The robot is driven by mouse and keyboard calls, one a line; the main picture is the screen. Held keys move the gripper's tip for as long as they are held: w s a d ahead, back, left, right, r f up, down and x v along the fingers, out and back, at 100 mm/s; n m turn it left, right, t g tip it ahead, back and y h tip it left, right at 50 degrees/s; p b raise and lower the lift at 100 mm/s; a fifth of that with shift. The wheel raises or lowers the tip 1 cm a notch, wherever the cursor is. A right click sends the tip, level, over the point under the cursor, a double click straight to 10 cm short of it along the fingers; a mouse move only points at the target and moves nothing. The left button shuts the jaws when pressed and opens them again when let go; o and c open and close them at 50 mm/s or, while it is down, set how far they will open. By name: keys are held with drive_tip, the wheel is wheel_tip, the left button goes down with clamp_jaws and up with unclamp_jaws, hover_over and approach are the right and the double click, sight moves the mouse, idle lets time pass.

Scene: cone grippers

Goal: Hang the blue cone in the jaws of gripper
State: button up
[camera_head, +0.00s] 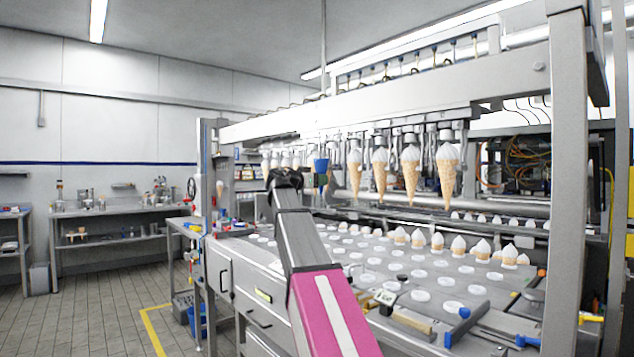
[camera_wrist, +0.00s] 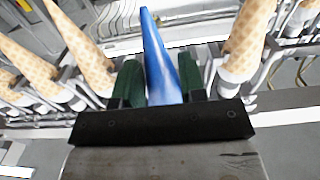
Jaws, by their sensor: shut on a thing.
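The blue cone (camera_wrist: 160,60) is between the two green fingers of my gripper (camera_wrist: 160,88) in the wrist view. The fingers are shut on it near its wide end, and its narrow tip points to the top of that picture. In the head view my gripper (camera_head: 287,178) is a dark shape at the end of my arm, level with the row of hanging cones. Blue shows just right of it, which looks like the cone (camera_head: 321,165) with its wide end up. Its tip is hard to make out there. Whether machine jaws touch its wide end cannot be told.
Ice cream cones (camera_head: 410,170) hang tip down from the machine's overhead bar (camera_head: 400,112), on both sides of the blue cone. In the wrist view a wafer cone (camera_wrist: 247,40) hangs close on the right.

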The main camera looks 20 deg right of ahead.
drive_tip(key=shift+x, duration=1.25)
drive_tip(key=shift+w+d, duration=0.1)
drive_tip(key=shift+d, duration=0.15)
drive_tip(key=shift+x, duration=1.5)
drive_tip(key=shift+d, duration=0.2)
drive_tip(key=shift+f, duration=0.6)
idle(1.0)
drive_tip(key=o, duration=1.2)
drive_tip(key=shift+v, duration=4.5)
